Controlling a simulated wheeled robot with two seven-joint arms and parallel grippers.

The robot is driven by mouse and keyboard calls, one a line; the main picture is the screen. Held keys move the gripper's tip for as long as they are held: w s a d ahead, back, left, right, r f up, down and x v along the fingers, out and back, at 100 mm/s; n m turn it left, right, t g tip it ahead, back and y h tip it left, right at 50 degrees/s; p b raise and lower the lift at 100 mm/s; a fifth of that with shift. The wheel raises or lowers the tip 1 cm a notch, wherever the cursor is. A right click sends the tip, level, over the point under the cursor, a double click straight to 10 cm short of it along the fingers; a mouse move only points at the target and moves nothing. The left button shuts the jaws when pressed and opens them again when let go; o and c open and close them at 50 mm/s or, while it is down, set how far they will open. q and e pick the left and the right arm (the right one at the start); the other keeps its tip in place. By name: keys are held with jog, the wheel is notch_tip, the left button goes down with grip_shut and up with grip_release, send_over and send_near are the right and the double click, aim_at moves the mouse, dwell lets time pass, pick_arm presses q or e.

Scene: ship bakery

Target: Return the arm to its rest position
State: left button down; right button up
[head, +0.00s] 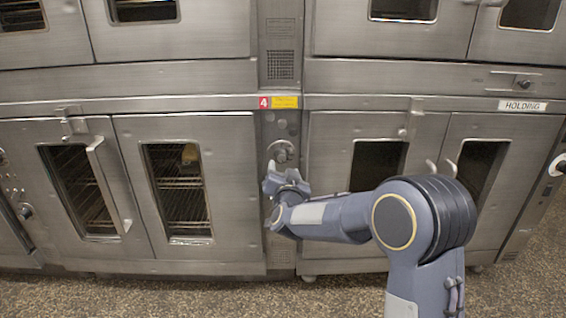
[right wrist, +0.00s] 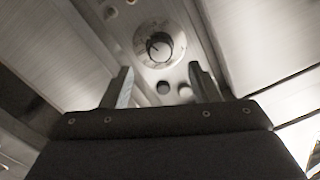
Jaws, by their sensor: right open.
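My right arm comes in from the lower right in the head view and reaches toward the narrow panel between the ovens. My right gripper (head: 285,176) is in front of that panel, just below a round control knob (head: 281,151). In the right wrist view the gripper (right wrist: 160,80) is open, its two fingers apart with nothing between them. The knob (right wrist: 159,46), black on a pale dial, shows beyond the fingertips and looks apart from them. My left gripper is not in view.
Steel ovens (head: 183,130) with glass doors fill the wall. Door handles (head: 108,185) stick out at the left and right. A red "4" label (head: 264,102) is above the panel. The speckled floor (head: 130,297) in front is clear.

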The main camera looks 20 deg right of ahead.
jog(key=shift+v, duration=0.8)
jog(key=s+d+r+n+g+y, duration=0.15)
jog(key=s+n+g+y, duration=0.35)
jog(key=s, duration=1)
jog(key=s+a+f+g+y, duration=0.1)
jog(key=s+f+g, duration=0.25)
jog(key=s, duration=0.95)
jog(key=s+f+g+y, duration=0.25)
jog(key=s+f, duration=0.25)
jog(key=s, duration=0.9)
notch_tip(320, 180, up, 36)
jog(key=p, duration=3.7)
notch_tip(320, 180, down, 43)
jog(key=b, duration=4.3)
jog(key=shift+s+a+n+g+h, duration=0.25)
jog(key=shift+s+n+g+h, duration=0.05)
jog(key=shift+n+g+h, duration=0.15)
